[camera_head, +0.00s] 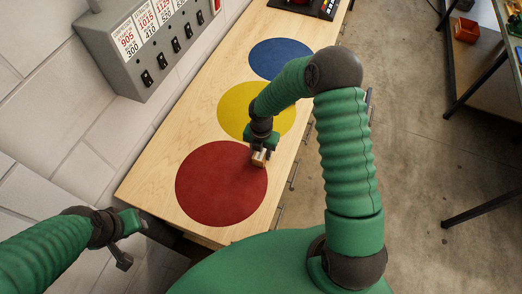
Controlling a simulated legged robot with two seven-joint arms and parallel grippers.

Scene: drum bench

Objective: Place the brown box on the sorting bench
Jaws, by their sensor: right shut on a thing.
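The sorting bench (150,180) is a long pale wooden top with a red disc (215,185), a yellow disc (232,108) and a blue disc (280,58). My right gripper (261,151) points down over the bench and is shut on the small brown box (259,158), at the upper right edge of the red disc. The gripper partly hides the box, and I cannot tell whether it touches the bench. My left gripper (135,240) is off the bench's near left corner, with its fingers spread and nothing between them.
A grey control box (150,50) with switches and number labels is on the wall left of the bench. A dark device (310,6) stands at the bench's far end. A shelf with an orange bin (467,30) is at the far right. The floor between is clear.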

